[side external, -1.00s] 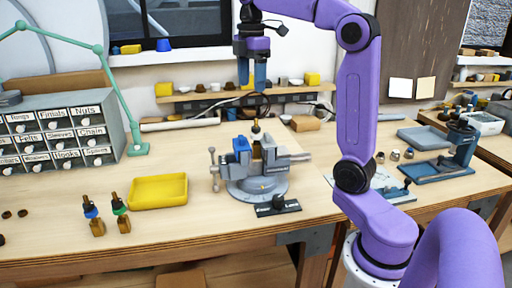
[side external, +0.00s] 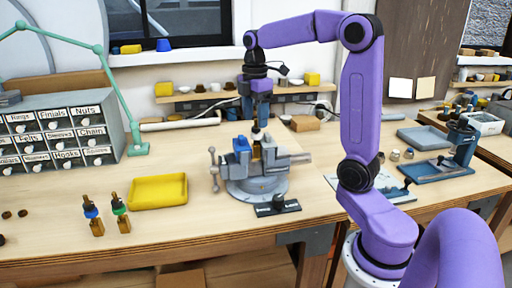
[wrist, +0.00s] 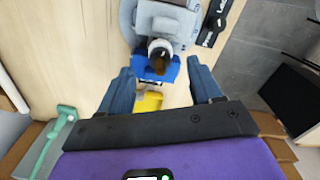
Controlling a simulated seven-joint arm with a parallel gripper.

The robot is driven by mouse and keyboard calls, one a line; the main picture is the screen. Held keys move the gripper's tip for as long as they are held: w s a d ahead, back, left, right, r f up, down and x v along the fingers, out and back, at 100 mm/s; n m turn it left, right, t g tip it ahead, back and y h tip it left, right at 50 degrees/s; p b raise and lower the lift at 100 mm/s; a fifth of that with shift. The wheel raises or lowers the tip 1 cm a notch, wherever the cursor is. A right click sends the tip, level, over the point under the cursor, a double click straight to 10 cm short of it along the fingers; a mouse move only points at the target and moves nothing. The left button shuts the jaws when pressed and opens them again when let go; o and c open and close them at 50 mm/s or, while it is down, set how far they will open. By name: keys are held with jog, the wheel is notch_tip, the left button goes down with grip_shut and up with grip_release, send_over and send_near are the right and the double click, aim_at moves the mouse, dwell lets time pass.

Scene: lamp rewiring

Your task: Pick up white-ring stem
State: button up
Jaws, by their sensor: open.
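The white-ring stem (wrist: 160,50) stands upright in the vise (side external: 257,186), its white ring and dark brassy top showing in the wrist view. In the side view only a small part of the stem (side external: 256,136) shows above the jaws, below my fingers. My gripper (side external: 256,118) points down just above the vise, its blue fingers apart. In the wrist view my gripper (wrist: 161,76) is open and empty, a finger to each side, with the stem between or slightly beyond the fingertips. I cannot tell the exact height gap.
Two other stems, blue-ringed (side external: 92,212) and green-ringed (side external: 120,211), stand at the left, beside a yellow tray (side external: 158,191). A labelled black plate (side external: 278,206) lies in front of the vise. The back shelf (side external: 190,97) holds small parts.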

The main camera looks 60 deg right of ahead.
aim_at(256, 127)
jog(key=shift+s+f, duration=0.1)
jog(key=shift+f, duration=2.9)
grip_shut()
